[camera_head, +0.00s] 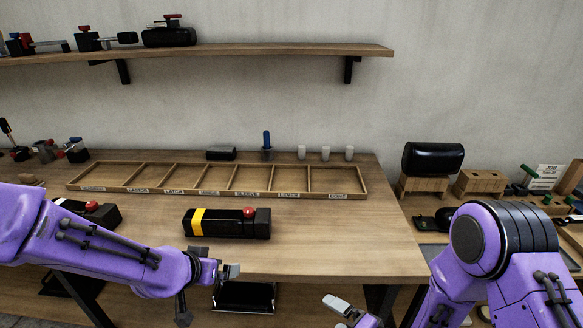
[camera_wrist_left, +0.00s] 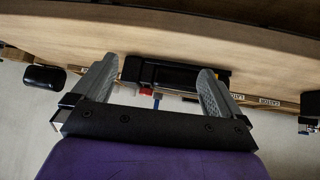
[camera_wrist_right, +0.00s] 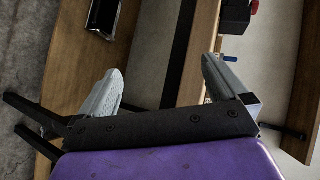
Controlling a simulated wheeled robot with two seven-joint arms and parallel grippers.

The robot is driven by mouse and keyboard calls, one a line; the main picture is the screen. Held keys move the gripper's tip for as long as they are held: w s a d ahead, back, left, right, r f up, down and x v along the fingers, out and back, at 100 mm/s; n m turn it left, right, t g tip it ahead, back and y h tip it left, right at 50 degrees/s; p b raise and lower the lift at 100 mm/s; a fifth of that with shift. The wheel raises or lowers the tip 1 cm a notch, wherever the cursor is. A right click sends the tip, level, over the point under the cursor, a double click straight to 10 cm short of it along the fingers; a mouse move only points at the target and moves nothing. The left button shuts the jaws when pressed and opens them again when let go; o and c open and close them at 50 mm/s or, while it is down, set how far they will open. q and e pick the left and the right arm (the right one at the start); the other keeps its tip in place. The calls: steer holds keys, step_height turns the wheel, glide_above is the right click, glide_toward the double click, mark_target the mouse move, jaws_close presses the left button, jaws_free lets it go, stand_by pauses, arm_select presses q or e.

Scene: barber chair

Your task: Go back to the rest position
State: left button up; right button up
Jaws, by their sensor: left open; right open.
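My left gripper (camera_head: 214,270) is at the front edge of the wooden table (camera_head: 340,240), below the black box with a yellow band and red button (camera_head: 228,222). In the left wrist view its two grey fingers (camera_wrist_left: 157,92) are apart with nothing held between them; the black box (camera_wrist_left: 175,75) shows beyond them. My right gripper (camera_head: 352,312) is low in front of the table's right end, partly cut off by the bottom of the head view. In the right wrist view its fingers (camera_wrist_right: 162,85) are spread and empty.
An empty wooden tray with labelled compartments (camera_head: 270,194) lies along the table's back. A second black box with a red button (camera_head: 92,211) is at left, partly behind my left arm. A shelf (camera_head: 240,50) hangs above. A side bench at right holds a black cylinder (camera_head: 432,158).

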arm_select(q)
steer(key=s+a+f+n+y, duration=0.2)
steer(key=s+a+f+n, duration=0.35)
steer(key=f, duration=0.25)
steer(key=s+a+f+n+y, duration=0.35)
steer(key=s+f, duration=0.25)
steer(key=f, duration=0.3)
steer(key=s+a+f+g, duration=0.1)
steer(key=s+f, duration=0.3)
steer(key=s, duration=0.5)
steer(key=s+a+f+g, duration=0.2)
steer(key=s+f+g, duration=0.2)
steer(key=s, duration=0.5)
steer(key=shift+s+f, duration=0.25)
steer(key=shift+f, duration=0.25)
arm_select(e)
steer(key=s+d+f+n+g+h, duration=0.1)
steer(key=s+d+f+g+h, duration=0.2)
steer(key=s+d+f+h, duration=0.3)
steer(key=s+d+f+n+g+h, duration=0.1)
steer(key=s+d+f+g+h, duration=0.3)
steer(key=s+d, duration=0.8)
steer(key=s+f+h, duration=0.2)
steer(key=s, duration=0.5)
steer(key=shift+d+f, duration=0.15)
steer(key=shift+d, duration=0.05)
